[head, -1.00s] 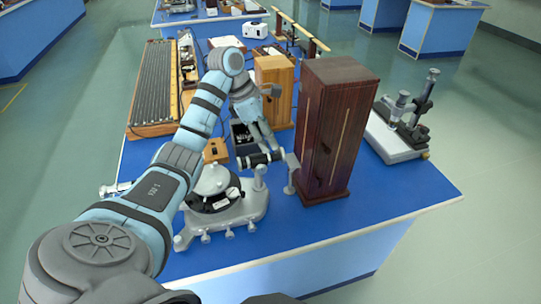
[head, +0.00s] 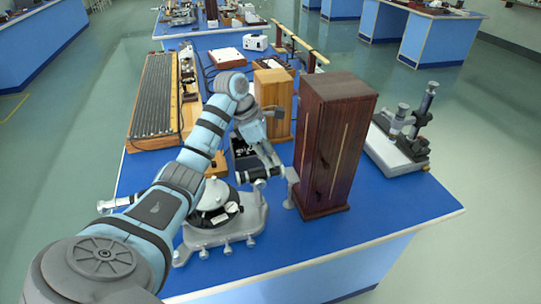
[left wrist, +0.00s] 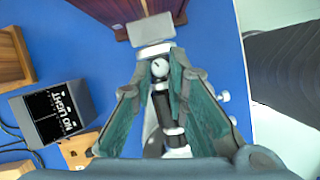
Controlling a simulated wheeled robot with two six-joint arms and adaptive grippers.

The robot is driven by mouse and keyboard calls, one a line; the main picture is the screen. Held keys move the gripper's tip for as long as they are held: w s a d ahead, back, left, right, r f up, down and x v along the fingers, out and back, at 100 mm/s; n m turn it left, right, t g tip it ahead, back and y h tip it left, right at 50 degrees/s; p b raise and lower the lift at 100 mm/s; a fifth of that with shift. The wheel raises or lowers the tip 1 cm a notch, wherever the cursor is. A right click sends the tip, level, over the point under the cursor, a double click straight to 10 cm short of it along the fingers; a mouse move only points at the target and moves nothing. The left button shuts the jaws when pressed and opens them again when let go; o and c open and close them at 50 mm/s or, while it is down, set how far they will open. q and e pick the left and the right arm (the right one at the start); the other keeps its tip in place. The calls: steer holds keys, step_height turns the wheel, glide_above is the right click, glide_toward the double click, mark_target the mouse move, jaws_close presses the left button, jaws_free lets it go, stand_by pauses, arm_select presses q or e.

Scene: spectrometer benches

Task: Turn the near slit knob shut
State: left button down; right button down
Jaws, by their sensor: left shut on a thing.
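The spectrometer (head: 234,228) stands on the blue bench, a grey base with a round table and a black tube (head: 258,172) pointing right. My left gripper (head: 272,158) reaches down from above to the tube's right end. In the left wrist view, a small round pale slit knob (left wrist: 159,68) with a dark mark sits between the fingertips of the left gripper (left wrist: 161,62), which is shut on it. A grey plate (left wrist: 152,29) lies just beyond the knob. In the head view the fingers hide the knob. My right gripper is in neither view.
A tall dark wooden box (head: 336,125) stands close to the right of the tube end. A lighter wooden box (head: 273,103) is behind. A microscope stand (head: 402,145) is at the right edge; the front right bench is bare.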

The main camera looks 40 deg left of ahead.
arm_select(q)
steer(key=shift+d, duration=0.1)
steer(key=shift+s+d+n+t+y+p, duration=0.15)
steer(key=shift+n+t+y+p, duration=0.15)
steer(key=shift+n+p, duration=0.6)
steer(key=n+y+p, duration=0.1)
steer(key=n, duration=0.3)
steer(key=shift+d+t, duration=0.1)
steer(key=shift+t, duration=0.2)
steer(key=n+y+p, duration=0.1)
steer(key=n+p, duration=0.1)
steer(key=n, duration=0.1)
steer(key=shift+d, duration=0.15)
steer(key=shift+d+n+y+p, duration=0.1)
steer(key=shift+n+y+p, duration=0.5)
steer(key=shift+n, duration=0.8)
steer(key=c, duration=1.6)
jaws_free()
steer(key=shift+f, duration=0.1)
steer(key=shift+o, duration=0.2)
